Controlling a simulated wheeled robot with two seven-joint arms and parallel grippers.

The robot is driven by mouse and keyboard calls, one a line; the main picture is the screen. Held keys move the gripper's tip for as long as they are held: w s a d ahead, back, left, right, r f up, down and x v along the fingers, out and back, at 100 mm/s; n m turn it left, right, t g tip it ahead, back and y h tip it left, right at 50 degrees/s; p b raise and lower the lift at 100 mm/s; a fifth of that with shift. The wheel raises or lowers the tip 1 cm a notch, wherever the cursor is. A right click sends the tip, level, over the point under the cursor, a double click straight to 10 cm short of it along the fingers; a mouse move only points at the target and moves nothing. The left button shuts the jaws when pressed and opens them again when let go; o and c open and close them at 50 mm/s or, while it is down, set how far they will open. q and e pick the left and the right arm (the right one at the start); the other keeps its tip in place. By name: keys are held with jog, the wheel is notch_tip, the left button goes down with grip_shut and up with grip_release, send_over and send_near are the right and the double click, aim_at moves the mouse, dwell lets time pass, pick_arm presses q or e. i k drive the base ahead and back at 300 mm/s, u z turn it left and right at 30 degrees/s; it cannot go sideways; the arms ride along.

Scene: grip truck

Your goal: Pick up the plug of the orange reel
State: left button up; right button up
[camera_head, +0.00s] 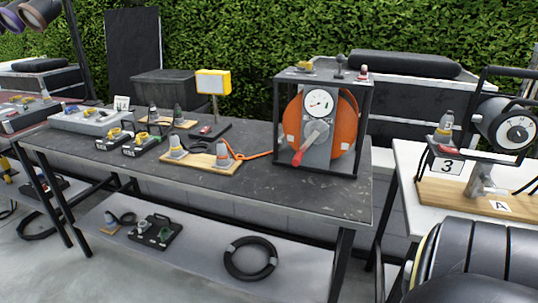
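The orange reel (346,131) stands in a black frame on the dark worktable (310,190), with a dial and a red-tipped crank on its front. An orange cable (258,155) runs left from it to a wooden board (200,166). A grey plug with an orange band (223,157) stands upright on that board at the cable's end. A similar grey plug with a paler band (176,148) stands left of it.
Yellow-and-black connector boxes (141,144) sit left of the board. A yellow box on a post (213,82) rises behind it. The table's front right is clear. A white table (415,160) stands at right.

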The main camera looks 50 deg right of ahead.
aim_at(222, 146)
jog(key=z, duration=1.9)
